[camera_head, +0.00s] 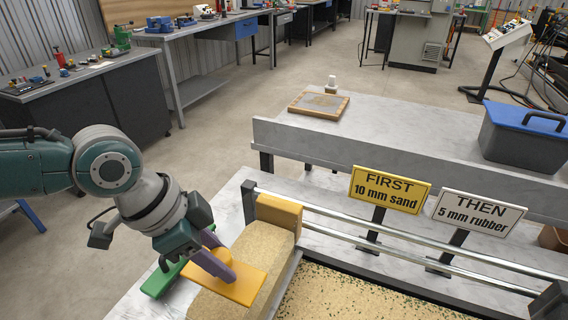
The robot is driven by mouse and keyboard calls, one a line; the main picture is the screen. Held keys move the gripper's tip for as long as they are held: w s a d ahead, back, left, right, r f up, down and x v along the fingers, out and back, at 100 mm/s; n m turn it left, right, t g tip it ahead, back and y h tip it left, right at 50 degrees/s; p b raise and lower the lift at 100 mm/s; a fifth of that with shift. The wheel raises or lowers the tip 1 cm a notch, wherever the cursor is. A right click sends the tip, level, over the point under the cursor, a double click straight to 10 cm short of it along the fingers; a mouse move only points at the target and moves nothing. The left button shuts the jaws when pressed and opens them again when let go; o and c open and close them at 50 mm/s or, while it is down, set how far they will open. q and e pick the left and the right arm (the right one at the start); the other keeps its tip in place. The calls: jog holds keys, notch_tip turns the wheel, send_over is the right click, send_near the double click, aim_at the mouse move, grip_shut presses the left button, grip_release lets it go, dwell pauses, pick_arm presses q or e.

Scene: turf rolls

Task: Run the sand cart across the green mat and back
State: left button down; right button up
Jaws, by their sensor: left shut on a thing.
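The sand cart shows as a long trough heaped with tan sand (251,243), with a yellow-orange block (278,213) at its far end by two silver rails. My left gripper (217,263) reaches down from the left over the cart. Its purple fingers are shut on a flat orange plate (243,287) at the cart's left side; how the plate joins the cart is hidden. The green mat (365,303) lies right of the cart, mostly covered by sand with green specks. It is cut off by the lower edge. My right gripper is not in view.
A green piece (163,279) lies left of the cart, partly behind my gripper. A yellow sign (389,189) reads "FIRST 10 mm sand"; a white sign (477,218) reads "THEN 5 mm rubber". A blue-lidded bin (523,135) and wooden tray (318,105) stand on the bench behind.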

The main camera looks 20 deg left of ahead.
pick_arm(q)
jog(key=shift+a, duration=0.25)
jog(key=c, duration=0.6)
grip_release()
jog(key=shift+a, duration=0.1)
jog(key=shift+c, duration=0.2)
jog(key=shift+o, duration=0.9)
jog(key=p+v, duration=0.1)
jog(key=v, duration=0.9)
